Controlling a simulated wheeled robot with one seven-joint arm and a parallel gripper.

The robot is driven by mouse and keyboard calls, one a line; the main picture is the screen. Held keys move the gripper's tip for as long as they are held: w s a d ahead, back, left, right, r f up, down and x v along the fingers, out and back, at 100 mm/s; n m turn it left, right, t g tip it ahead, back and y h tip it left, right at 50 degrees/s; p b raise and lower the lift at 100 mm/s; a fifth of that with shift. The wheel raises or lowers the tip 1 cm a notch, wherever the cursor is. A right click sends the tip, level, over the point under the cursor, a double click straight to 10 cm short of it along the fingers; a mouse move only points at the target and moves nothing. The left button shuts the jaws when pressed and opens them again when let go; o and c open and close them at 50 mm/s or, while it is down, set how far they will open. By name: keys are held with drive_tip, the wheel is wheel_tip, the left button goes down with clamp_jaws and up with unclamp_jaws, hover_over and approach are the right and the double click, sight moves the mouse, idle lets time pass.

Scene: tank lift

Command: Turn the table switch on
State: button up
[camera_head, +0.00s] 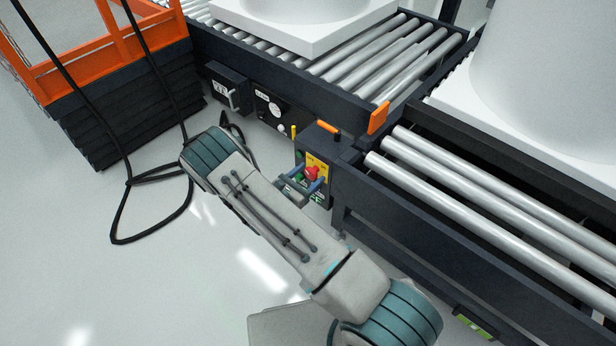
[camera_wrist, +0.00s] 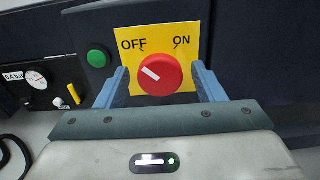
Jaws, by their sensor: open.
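The table switch is a round red knob (camera_wrist: 160,75) on a yellow plate marked OFF at upper left and ON at upper right. Its white mark slants toward OFF in the wrist view. The switch also shows in the head view (camera_head: 312,173), on the dark box at the roller table's corner. My gripper (camera_wrist: 160,84) is open, with one blue finger at each side of the knob and a gap at both sides. In the head view my gripper (camera_head: 304,184) is in front of the box and partly covers it. Whether the fingers reach past the knob's face, I cannot tell.
A green button (camera_wrist: 97,58) is left of the yellow plate. A pressure gauge (camera_wrist: 36,79) and a yellow lever (camera_wrist: 74,94) are further left. Roller tables (camera_head: 462,190) carry large white tanks. A black cable (camera_head: 150,237) hangs to the floor beside an orange-railed lift (camera_head: 75,65).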

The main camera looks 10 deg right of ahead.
drive_tip(key=c, duration=1)
drive_tip(key=m, duration=0.4)
drive_tip(key=shift+m, duration=0.3)
drive_tip(key=m, duration=0.4)
drive_tip(key=shift+a+m, duration=0.1)
drive_tip(key=shift+m, duration=0.2)
drive_tip(key=m, duration=0.4)
drive_tip(key=shift+m, duration=2.4)
